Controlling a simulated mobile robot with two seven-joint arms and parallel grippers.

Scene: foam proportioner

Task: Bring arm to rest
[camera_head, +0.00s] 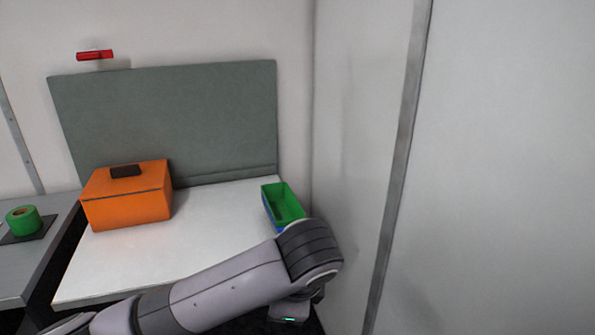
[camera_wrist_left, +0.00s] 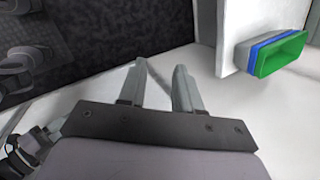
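My left arm (camera_head: 225,288) comes in from the lower left of the head view and reaches across the front of the white table. Its gripper is hidden below the wrist in that view. In the left wrist view my left gripper (camera_wrist_left: 158,80) shows two grey fingers standing apart, with nothing between them. It is open and empty, clear of the table. My right gripper is in neither view.
The white table (camera_head: 200,235) holds an orange box (camera_head: 127,207) and a green bin (camera_head: 286,203), which also shows in the wrist view (camera_wrist_left: 282,54). Green tape (camera_head: 23,220) lies on the grey bench (camera_head: 25,270). A wall (camera_head: 365,140) stands close at the right.

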